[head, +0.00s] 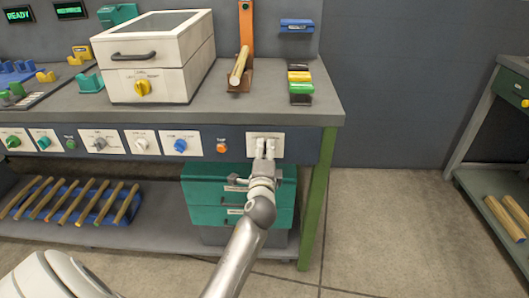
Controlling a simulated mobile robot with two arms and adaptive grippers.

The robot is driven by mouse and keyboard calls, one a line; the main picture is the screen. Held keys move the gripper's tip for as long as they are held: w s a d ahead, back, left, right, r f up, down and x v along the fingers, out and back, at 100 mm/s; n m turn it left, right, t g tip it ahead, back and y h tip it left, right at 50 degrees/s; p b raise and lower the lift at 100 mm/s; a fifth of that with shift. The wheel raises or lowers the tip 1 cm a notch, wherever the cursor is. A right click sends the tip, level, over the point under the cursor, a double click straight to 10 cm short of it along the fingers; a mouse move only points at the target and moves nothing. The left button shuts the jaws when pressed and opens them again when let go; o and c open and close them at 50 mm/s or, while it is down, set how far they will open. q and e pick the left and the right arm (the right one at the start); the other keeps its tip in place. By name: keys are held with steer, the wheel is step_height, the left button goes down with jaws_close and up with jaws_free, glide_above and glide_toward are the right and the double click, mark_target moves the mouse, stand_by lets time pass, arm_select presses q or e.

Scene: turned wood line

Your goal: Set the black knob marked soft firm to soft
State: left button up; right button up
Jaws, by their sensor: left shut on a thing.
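My left gripper (265,149) is at a pale plate (280,136) at the right end of the bench's front panel. Its fingers are shut at the middle of the plate, on a knob they almost wholly cover. The knob's colour, pointer and setting are hidden. The plate's marking is too small to read. No other black knob shows plainly on the panel. My right gripper is not in view.
Left along the panel are a orange button (221,146), a blue knob (180,145), a white knob (142,143) and a grey knob (99,143). Green drawers (205,187) stand below my gripper. A green bench leg (316,205) is to its right. Open floor lies beyond.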

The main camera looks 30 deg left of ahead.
arm_select(q)
steer(key=shift+f, duration=0.1)
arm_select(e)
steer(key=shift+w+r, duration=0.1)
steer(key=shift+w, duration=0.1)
arm_select(q)
steer(key=o, duration=1)
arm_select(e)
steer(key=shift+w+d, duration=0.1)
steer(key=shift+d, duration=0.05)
arm_select(q)
steer(key=shift+s+d, duration=0.25)
steer(key=shift+s, duration=0.2)
steer(key=v, duration=1.1)
steer(key=shift+s, duration=0.1)
steer(key=shift+a, duration=0.1)
